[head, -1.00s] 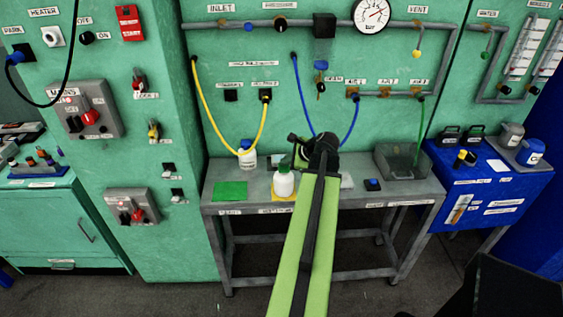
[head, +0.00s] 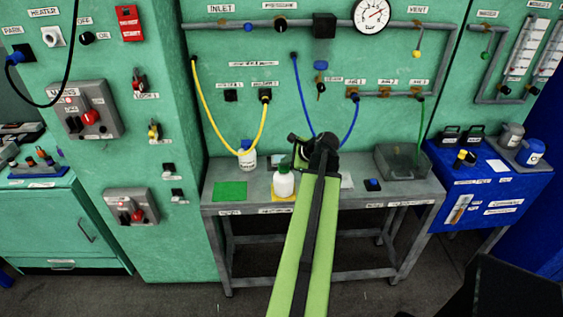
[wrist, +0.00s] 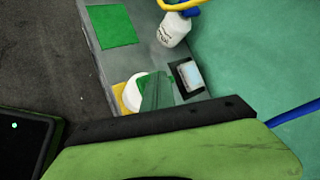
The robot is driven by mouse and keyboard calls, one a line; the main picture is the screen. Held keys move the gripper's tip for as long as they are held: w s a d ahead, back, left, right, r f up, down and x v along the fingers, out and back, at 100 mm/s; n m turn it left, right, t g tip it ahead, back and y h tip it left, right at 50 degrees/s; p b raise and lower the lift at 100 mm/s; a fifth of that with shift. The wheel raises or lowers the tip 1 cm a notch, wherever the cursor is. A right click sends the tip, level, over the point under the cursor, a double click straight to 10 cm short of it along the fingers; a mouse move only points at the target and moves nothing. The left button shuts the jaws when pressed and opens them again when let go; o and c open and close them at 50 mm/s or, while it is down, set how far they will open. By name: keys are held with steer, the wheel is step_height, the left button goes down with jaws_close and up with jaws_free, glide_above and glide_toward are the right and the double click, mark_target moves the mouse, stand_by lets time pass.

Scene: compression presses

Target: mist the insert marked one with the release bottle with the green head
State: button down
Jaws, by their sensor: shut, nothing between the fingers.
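A white bottle with a green head (head: 283,182) stands upright on a yellow mat (head: 273,199) at the front of the grey bench. It also shows in the wrist view as a white round body (wrist: 132,94) with a translucent green top. My gripper (head: 298,151) is shut and empty, above the bench just behind and right of this bottle, apart from it as far as I can tell. A dark block with a pale face (wrist: 188,76) lies beside the bottle in the wrist view. I cannot make out which thing is the insert marked one; my arm hides part of the bench.
A white bottle with a blue head (head: 246,157) stands behind, near the hanging yellow hose (head: 212,122). A green mat (head: 230,191) lies bare at the left. A blue-topped block (head: 373,185) and a grey bin (head: 402,165) are at the right. Blue hoses hang behind my gripper.

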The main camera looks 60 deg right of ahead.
mark_target(286, 167)
stand_by(0.3)
steer(key=shift+f+b, duration=0.5)
steer(key=shift+r, duration=0.2)
steer(key=shift+r+p, duration=0.3)
steer(key=shift+p, duration=0.2)
step_height(286, 167, up, 6)
steer(key=p, duration=0.6)
steer(key=shift+r, duration=0.15)
